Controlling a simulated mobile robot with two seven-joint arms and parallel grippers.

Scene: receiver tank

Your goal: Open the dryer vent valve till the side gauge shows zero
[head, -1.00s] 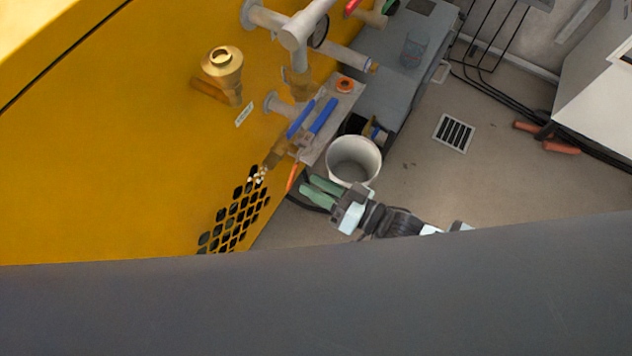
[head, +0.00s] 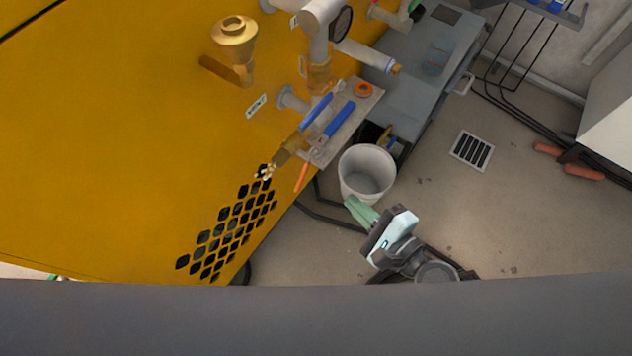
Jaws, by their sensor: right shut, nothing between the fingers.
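A brass valve (head: 291,148) with a blue lever (head: 316,112) is on a pipe at the yellow panel. I cannot tell from labels whether it is the dryer vent valve. A dark round gauge (head: 341,23) on the grey pipe is nearly edge-on, so its reading is hidden. My right gripper (head: 357,208), with green fingers, is shut and empty. It appears at the lower edge of the white bucket, below and right of the valve and apart from it. My left gripper is not in view.
The white bucket (head: 367,174) stands below a small shelf (head: 365,98) holding a blue-handled tool (head: 339,120) and an orange ring (head: 363,89). A brass funnel-shaped fitting (head: 234,40) is on the yellow panel (head: 120,130). A grey bench (head: 408,88) stands behind. Floor is open around the drain grate (head: 472,150).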

